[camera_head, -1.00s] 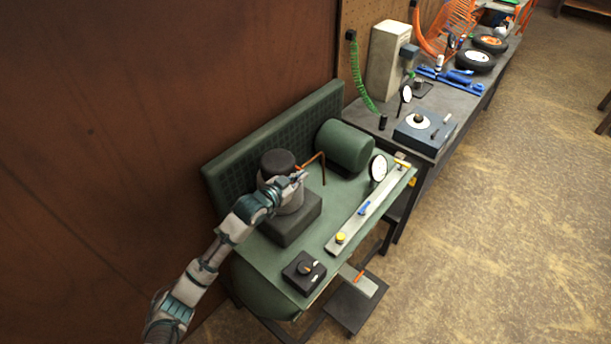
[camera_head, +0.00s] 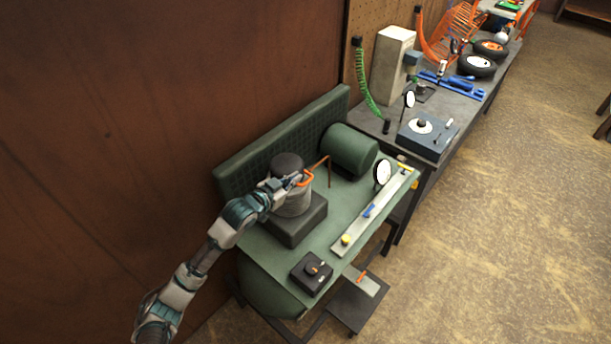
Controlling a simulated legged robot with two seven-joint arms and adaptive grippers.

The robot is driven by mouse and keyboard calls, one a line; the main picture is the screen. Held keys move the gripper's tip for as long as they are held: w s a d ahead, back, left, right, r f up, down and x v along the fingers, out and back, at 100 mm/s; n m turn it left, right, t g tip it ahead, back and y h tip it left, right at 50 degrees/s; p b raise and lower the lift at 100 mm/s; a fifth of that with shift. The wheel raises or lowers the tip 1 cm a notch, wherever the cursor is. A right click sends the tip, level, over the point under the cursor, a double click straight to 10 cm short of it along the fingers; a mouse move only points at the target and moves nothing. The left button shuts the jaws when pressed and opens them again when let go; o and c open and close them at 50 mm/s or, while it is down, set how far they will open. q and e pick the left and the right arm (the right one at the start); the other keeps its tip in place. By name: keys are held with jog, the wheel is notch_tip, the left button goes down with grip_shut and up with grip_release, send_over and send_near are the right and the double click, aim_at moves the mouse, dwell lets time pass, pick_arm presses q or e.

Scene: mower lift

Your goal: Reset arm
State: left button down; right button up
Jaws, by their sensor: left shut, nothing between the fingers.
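My left arm comes in from the lower left. Its gripper (camera_head: 291,182) is shut and empty, in front of the upper part of a grey cylindrical unit (camera_head: 294,205) with a dark cap. An orange handle (camera_head: 305,178) on a bent copper-coloured rod shows right at the fingertips. I cannot tell whether the fingertips touch the handle or the unit. The unit stands on a dark block (camera_head: 297,229) on the green lift table (camera_head: 345,203). My right gripper is not in view.
A green cylinder (camera_head: 350,150) lies behind, and a metal rail (camera_head: 365,219) with a round dial (camera_head: 382,173) runs along the table's right side. A black control box (camera_head: 311,273) sits at the near corner. A grey workbench (camera_head: 455,108) continues behind. The floor at right is clear.

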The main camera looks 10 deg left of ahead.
pick_arm(q)
jog(key=s+a, duration=0.4)
jog(key=s+f+n+g+y, duration=0.3)
jog(key=s+f+g+y, duration=0.1)
jog(key=s+f, duration=1.2)
jog(key=s+a+f+n+g+y, duration=0.25)
jog(key=s+f, duration=0.35)
jog(key=s, duration=0.3)
jog(key=s+a+f+n+g+y, duration=0.1)
jog(key=s+a+f+g, duration=0.2)
jog(key=s+f, duration=0.4)
jog(key=s+f+g+b, duration=0.1)
jog(key=s+f, duration=0.1)
jog(key=f, duration=1.2)
jog(key=s+f+g+b, duration=0.1)
jog(key=s+f+b, duration=0.15)
jog(key=f, duration=1.15)
jog(key=s+a+f, duration=0.3)
jog(key=s+f, duration=1.4)
jog(key=shift+s+a+g+b, duration=0.15)
jog(key=shift+s+g+b, duration=0.05)
jog(key=shift+g+b, duration=0.2)
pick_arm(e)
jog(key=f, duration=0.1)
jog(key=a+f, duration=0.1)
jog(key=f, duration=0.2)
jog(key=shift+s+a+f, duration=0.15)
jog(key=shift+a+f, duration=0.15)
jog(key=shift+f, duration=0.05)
